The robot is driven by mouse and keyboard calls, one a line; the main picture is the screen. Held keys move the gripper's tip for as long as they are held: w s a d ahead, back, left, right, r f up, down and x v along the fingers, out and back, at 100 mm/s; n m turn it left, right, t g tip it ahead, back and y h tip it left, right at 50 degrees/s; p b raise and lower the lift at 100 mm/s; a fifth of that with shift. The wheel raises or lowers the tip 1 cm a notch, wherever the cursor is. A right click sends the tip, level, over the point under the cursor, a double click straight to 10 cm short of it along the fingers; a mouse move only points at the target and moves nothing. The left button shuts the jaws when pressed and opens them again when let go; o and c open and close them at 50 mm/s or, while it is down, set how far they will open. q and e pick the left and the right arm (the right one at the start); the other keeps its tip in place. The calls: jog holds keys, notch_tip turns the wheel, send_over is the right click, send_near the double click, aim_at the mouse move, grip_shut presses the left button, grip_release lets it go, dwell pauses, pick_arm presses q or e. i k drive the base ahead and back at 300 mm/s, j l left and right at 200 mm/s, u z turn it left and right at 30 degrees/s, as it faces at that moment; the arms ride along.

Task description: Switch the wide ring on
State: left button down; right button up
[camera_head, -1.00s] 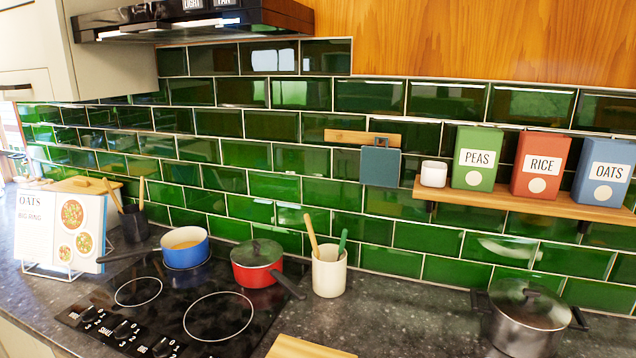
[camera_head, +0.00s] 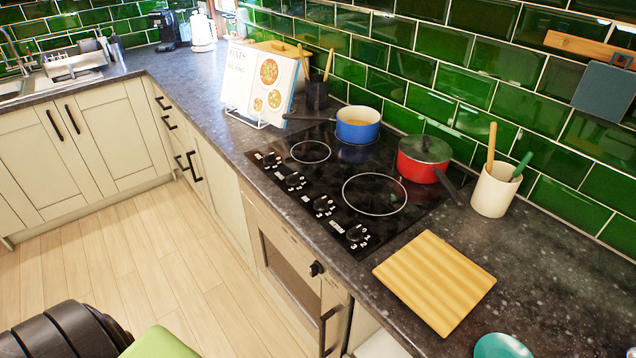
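The black glass hob (camera_head: 418,215) is set in the dark worktop. Its wide ring (camera_head: 375,194) is a large bare circle at the front right of the glass. A smaller bare ring (camera_head: 310,152) lies to its left. Several black control knobs run along the hob's front edge, from the leftmost knob (camera_head: 268,159) to the rightmost knob (camera_head: 357,236), with white markings too small to read surely. A blue pan (camera_head: 358,128) and a lidded red pan (camera_head: 422,160) stand at the back of the hob. Neither of my grippers is in view.
A wooden board (camera_head: 435,280) lies right of the hob, near the worktop edge. A cream utensil pot (camera_head: 494,190) stands behind it. A recipe book (camera_head: 262,85) stands left of the hob. The oven (camera_head: 285,270) is below. The floor (camera_head: 150,285) in front is partly clear.

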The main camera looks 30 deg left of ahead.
aim_at(269, 159)
jog(key=u, duration=1.35)
